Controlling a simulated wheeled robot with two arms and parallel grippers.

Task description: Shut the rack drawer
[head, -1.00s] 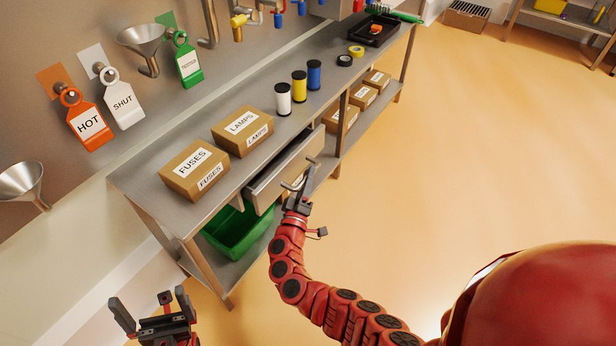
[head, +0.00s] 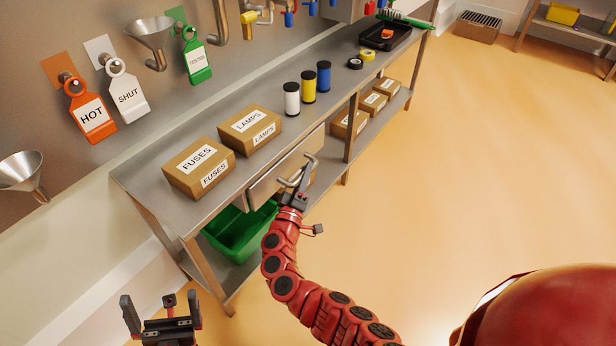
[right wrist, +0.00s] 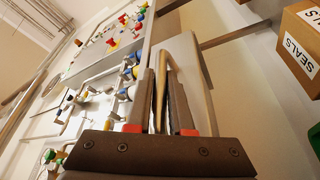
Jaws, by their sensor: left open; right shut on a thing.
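The rack drawer's pale front (head: 268,187) sits under the bench top, close to its front edge, and no drawer interior shows. I cannot tell whether a small gap is left. Its bar handle (head: 311,158) sticks out from the front. My right gripper (head: 299,186) is shut on the handle. In the right wrist view, the handle (right wrist: 160,85) runs between the two fingers of my right gripper (right wrist: 161,92), with the drawer front (right wrist: 193,85) behind. My left gripper (head: 160,308) is open and empty at the lower left, away from the bench.
The bench top (head: 215,205) carries a FUSES box (head: 198,168), a LAMPS box (head: 247,130) and several small spools. A green bin (head: 238,232) stands on the lower shelf below the drawer. A bench leg (head: 347,145) stands right of the drawer. The orange floor in front is clear.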

